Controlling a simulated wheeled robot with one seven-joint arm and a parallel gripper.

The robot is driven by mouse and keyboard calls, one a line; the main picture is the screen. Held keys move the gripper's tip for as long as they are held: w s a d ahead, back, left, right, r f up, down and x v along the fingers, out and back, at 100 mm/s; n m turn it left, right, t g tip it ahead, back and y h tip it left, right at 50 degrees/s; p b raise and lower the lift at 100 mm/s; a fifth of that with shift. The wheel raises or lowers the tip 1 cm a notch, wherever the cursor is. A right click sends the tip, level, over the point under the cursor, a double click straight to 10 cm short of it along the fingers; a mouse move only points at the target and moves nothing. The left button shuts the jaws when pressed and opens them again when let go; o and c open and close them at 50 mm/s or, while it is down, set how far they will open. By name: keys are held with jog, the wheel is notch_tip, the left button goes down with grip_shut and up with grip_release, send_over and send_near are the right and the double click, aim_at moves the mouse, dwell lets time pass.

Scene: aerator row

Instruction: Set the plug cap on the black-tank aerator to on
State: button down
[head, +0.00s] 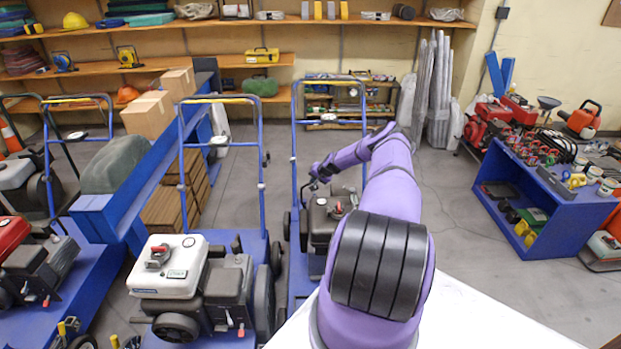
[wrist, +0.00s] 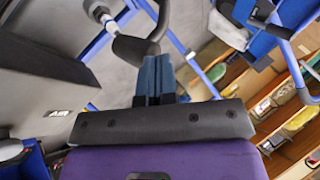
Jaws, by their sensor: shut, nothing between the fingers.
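The black-tank aerator (head: 322,222) stands in the middle of the head view, with a blue frame and an upright blue handle. My purple arm covers its right side. My gripper (head: 314,184) is just above and behind the tank in the head view. In the wrist view, the dark blue fingers (wrist: 155,78) are together with nothing between them. A black curved part (wrist: 138,46) appears just beyond the fingertips; whether they touch it is unclear. A large dark surface (wrist: 40,75) fills the left of that view.
The white-tank aerator (head: 172,268) stands close on the left, and a red-tank one (head: 18,240) is farther left. A blue bench (head: 140,190) with boxes runs behind them. A blue cart (head: 560,225) with tools stands right. Grey floor (head: 455,215) is clear before it.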

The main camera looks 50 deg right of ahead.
jog(key=shift+s+d+f, duration=0.25)
jog(key=shift+s+f, duration=0.05)
jog(key=shift+f, duration=0.25)
jog(key=shift+s+d+f, duration=0.3)
jog(key=shift+s+f, duration=0.05)
jog(key=shift+f, duration=0.2)
jog(key=shift+s+d+f, duration=0.25)
jog(key=shift+s+f, duration=0.05)
jog(key=shift+f, duration=0.25)
jog(key=shift+s+f, duration=0.1)
jog(key=shift+f, duration=0.05)
